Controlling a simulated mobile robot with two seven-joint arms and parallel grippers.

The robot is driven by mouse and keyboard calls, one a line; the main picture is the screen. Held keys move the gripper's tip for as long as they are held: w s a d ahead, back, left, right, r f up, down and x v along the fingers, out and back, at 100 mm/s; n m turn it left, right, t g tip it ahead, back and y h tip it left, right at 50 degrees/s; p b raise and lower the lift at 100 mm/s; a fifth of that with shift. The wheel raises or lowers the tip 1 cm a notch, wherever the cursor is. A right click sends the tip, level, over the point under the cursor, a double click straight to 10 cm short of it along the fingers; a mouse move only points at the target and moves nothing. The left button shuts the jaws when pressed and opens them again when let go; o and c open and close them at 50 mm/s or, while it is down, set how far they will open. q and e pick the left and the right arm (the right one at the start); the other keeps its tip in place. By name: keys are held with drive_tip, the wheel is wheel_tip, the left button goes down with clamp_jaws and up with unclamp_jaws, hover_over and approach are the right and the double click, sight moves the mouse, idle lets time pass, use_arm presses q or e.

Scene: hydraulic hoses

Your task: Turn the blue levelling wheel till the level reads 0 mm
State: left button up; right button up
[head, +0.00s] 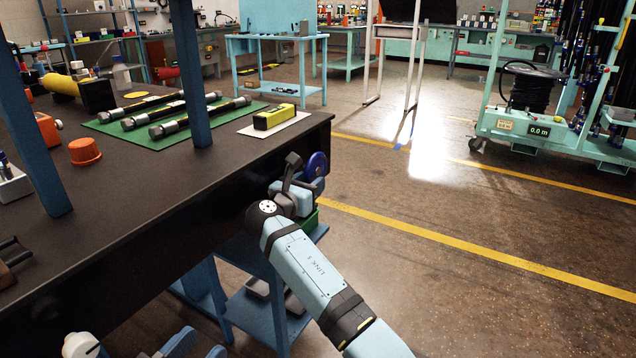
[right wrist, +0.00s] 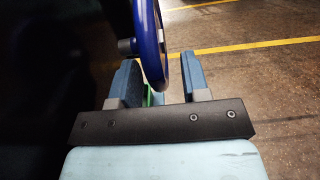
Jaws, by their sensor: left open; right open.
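The blue levelling wheel (head: 316,167) stands upright at the right end of the dark workbench. In the right wrist view the blue wheel (right wrist: 150,40) shows its rim reaching down between my fingers, with a hub at its left. My right gripper (head: 302,174) is open around the rim; its fingers (right wrist: 160,76) are either side, with a clear gap on the right. A yellow level (head: 274,117) lies on a pale plate on the bench; its reading is too small to tell. My left gripper (head: 190,346) is partly in view at the bottom left, low beside the bench.
Hoses (head: 170,114) lie on a green mat (head: 110,126) beside the level. Blue posts (head: 192,75) rise from the bench (head: 150,190). An orange cap (head: 84,151) stands nearer. A cart with a 0.0 m display (head: 538,131) is at right; the floor between is clear.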

use_arm(q)
drive_tip(key=shift+w+d, duration=0.2)
drive_tip(key=shift+w, duration=0.15)
use_arm(e)
drive_tip(key=shift+w+d, duration=0.15)
drive_tip(key=shift+w, duration=0.1)
drive_tip(key=shift+c, duration=0.2)
clamp_jaws()
drive_tip(key=shift+w+d+t+h+p, duration=0.1)
drive_tip(key=shift+d+t+h+p, duration=0.05)
drive_tip(key=shift+t+h+p, duration=0.4)
drive_tip(key=shift+w+f+t+h, duration=0.1)
drive_tip(key=shift+f+t+h, duration=0.15)
drive_tip(key=shift+t, duration=0.3)
use_arm(q)
drive_tip(key=shift+s+d+f+n, duration=0.1)
drive_tip(key=shift+s+d+n, duration=0.05)
drive_tip(key=shift+s+n, duration=0.15)
